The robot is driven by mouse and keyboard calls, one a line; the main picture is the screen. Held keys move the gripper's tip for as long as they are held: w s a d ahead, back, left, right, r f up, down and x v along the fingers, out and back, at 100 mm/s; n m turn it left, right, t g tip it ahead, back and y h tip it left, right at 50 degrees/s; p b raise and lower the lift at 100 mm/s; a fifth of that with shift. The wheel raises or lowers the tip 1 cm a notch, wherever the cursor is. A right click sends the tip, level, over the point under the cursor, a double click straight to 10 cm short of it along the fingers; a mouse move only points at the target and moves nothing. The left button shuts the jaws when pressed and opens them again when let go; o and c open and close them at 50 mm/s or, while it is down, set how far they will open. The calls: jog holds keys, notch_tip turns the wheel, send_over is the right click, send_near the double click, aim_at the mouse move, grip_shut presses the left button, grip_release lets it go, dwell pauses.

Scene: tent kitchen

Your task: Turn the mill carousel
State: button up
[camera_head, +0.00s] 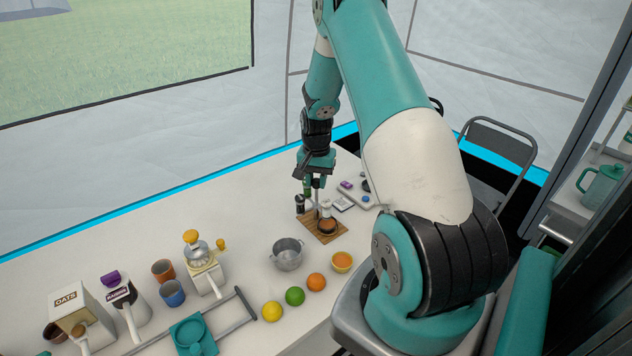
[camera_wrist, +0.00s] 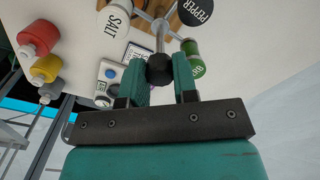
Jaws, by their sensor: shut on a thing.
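The mill carousel has a metal post (camera_wrist: 161,38) with a black ball knob (camera_wrist: 160,69) on top and arms reaching out to the mills. In the wrist view a white SALT mill (camera_wrist: 114,24) is at the upper left, a black PEPPER mill (camera_wrist: 194,12) at the upper right, and a green-banded mill (camera_wrist: 192,58) to the right. My gripper (camera_wrist: 159,72) is shut on the knob, one finger on each side. In the head view my gripper (camera_head: 315,183) is over the carousel, which stands on a wooden board (camera_head: 324,237); its post is partly hidden.
A hand grinder (camera_head: 206,274), cups and an OATS box (camera_head: 75,304) are to the left. Small items (camera_head: 356,192) lie behind to the right.

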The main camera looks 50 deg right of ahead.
jog(key=shift+w+r+n, duration=0.1)
jog(key=shift+n, duration=0.4)
jog(key=shift+d, duration=0.1)
jog(key=o, duration=0.9)
jog(key=shift+o, duration=0.2)
notch_tip(320, 180, up, 17)
jog(key=b, duration=0.2)
jog(key=shift+r+b, duration=0.2)
jog(key=shift+b, duration=0.15)
